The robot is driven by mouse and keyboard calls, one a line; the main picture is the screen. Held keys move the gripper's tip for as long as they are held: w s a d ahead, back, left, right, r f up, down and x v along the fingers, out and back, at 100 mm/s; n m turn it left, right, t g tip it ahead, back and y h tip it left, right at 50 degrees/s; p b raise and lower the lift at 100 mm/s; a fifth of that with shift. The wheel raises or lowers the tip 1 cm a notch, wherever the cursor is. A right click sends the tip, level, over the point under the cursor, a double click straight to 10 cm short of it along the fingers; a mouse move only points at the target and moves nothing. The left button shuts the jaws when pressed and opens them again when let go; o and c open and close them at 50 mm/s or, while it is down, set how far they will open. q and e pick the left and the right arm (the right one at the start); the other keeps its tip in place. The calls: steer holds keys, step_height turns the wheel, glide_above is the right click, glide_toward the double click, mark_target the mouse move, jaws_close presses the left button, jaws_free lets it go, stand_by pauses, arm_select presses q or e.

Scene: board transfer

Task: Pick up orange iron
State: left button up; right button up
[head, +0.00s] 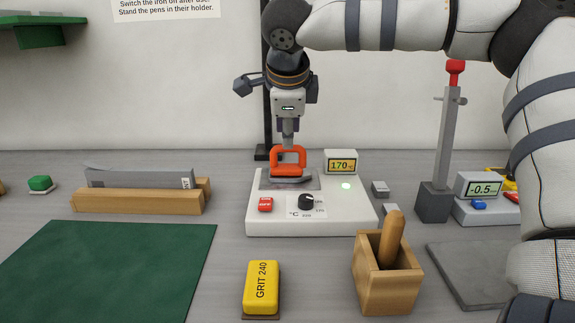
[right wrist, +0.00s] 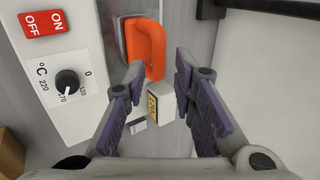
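The orange iron (head: 288,160) rests on a grey plate on top of the white heating station (head: 260,224), its handle upward. In the right wrist view the orange handle (right wrist: 156,42) is just beyond the fingertips. My right gripper (head: 288,141) points down from above, right over the handle. In the right wrist view its two fingers (right wrist: 160,68) are apart with nothing held between them. The handle lies nearer the left finger; whether that finger touches it I cannot tell. My left gripper is not in view.
A yellow grit block (head: 262,287) and a wooden holder (head: 388,282) stand in front. A grey post (head: 445,140) stands right. The green mat (head: 120,267) is clear.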

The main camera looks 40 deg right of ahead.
steer(key=x, duration=0.6)
steer(key=shift+f, duration=0.15)
steer(key=shift+s, duration=0.1)
jaws_close()
steer(key=shift+r, duration=0.45)
steer(key=r, duration=0.3)
steer(key=shift+s+a+r, duration=0.15)
steer(key=shift+a, duration=0.1)
steer(key=s+a+r, duration=0.7)
steer(key=s+r, duration=0.2)
steer(key=s, duration=0.2)
steer(key=shift+a, duration=0.4)
